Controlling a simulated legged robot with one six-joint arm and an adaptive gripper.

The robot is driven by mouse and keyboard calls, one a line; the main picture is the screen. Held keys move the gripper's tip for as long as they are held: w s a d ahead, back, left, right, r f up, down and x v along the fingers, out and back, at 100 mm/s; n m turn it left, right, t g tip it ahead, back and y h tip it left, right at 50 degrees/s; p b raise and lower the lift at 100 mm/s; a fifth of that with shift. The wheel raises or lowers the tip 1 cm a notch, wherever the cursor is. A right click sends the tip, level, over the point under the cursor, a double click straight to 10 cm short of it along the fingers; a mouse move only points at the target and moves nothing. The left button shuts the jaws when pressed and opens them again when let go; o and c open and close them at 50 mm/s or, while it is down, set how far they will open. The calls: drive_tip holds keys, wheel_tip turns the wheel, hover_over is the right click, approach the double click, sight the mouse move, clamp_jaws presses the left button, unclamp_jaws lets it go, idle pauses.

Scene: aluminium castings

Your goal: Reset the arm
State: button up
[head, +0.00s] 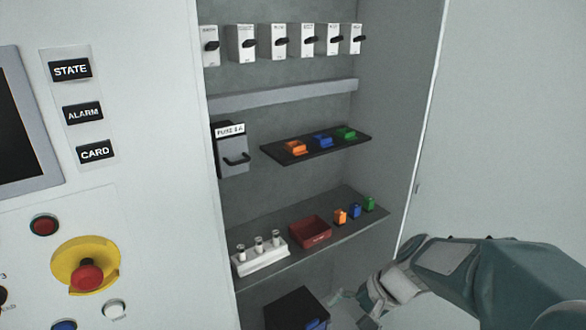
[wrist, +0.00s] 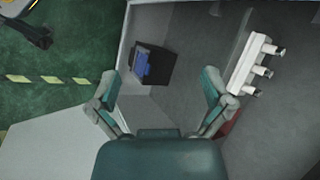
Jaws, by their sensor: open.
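My gripper (head: 355,302) is at the lower right of the head view, in front of the cabinet's lower opening and below its lower shelf. In the wrist view my gripper (wrist: 160,100) has its two fingers spread wide, with nothing between the fingertips. My arm (head: 500,275) reaches in from the right edge. A black box (head: 295,308) with something blue in it stands low in the cabinet, left of my gripper. The wrist view shows this box (wrist: 160,68) beyond the fingers, apart from them.
The lower shelf (head: 290,262) holds a white rack (head: 262,262) with three fuses, a red bin (head: 310,232) and small coloured parts (head: 355,211). A black upper shelf (head: 315,150) holds orange, blue and green pieces. A fuse box (head: 231,150) and a row of switches (head: 278,43) are on the cabinet back.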

drive_tip(key=s+d+r+n+t+h, duration=0.4)
drive_tip(key=s+r, duration=0.5)
drive_tip(key=s, duration=0.3)
drive_tip(key=d+n+h, duration=0.1)
drive_tip(key=n+h, duration=0.1)
drive_tip(key=shift+r+t+h, duration=0.3)
drive_tip(key=shift+t+h, duration=0.1)
